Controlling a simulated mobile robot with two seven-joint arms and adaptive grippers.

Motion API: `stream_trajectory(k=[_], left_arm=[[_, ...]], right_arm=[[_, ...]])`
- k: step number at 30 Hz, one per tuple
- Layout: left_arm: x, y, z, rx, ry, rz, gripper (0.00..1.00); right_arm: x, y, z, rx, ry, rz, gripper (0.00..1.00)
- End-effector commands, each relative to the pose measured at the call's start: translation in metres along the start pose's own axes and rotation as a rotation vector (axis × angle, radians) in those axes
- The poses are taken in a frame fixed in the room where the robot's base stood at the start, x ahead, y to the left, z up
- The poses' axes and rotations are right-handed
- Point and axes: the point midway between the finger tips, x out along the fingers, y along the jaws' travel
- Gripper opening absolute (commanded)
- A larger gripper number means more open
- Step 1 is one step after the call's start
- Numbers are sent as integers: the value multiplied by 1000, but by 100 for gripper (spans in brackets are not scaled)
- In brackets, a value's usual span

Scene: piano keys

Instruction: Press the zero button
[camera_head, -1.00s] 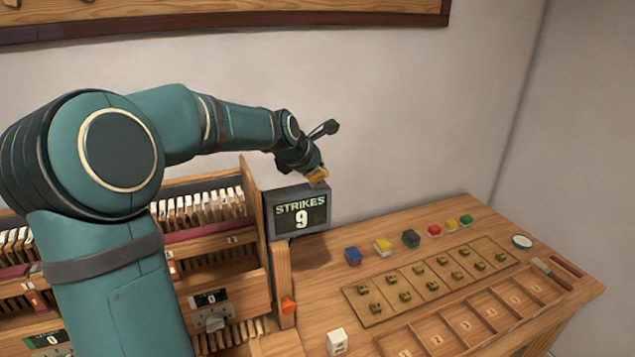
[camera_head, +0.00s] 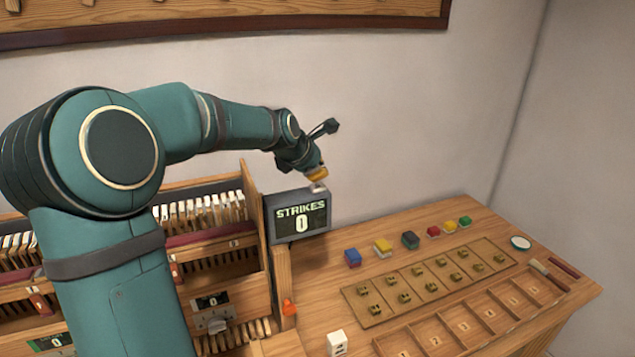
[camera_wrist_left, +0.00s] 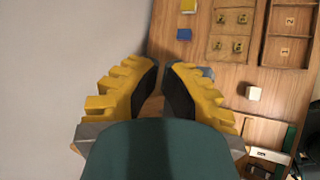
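The strikes display (camera_head: 298,215) is a dark grey box that reads 0 under the word STRIKES. A small pale piece (camera_head: 318,187) sits on its top right corner; I take it for the zero button. My left gripper (camera_head: 317,175) points down right at that piece, its yellow fingertips touching it or just above; I cannot tell which. In the left wrist view, the tips of my left gripper (camera_wrist_left: 161,67) nearly meet, with nothing seen held between them. A grey edge of the display (camera_wrist_left: 206,72) shows beside the right finger. My right gripper is not in view.
The wooden desk (camera_head: 320,265) holds several coloured blocks (camera_head: 382,245), a board of brass pieces (camera_head: 405,297), a divided tray (camera_head: 487,310) and a white cube (camera_head: 337,342). Wooden key racks (camera_head: 215,255) stand left of the display, partly behind my arm.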

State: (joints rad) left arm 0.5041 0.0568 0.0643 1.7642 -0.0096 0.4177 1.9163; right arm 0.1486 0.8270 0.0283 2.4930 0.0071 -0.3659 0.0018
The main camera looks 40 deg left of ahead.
Motion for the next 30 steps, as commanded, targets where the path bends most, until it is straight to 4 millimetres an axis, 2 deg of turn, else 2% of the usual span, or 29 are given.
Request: stream_trajectory(k=[10,19,30], left_arm=[[-2,1,1,0,0,0,0],[-20,15,15,0,0,1,0],[-35,26,26,1,0,0,0]], right_arm=[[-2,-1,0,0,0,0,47],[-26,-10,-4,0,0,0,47],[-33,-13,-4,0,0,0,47]])
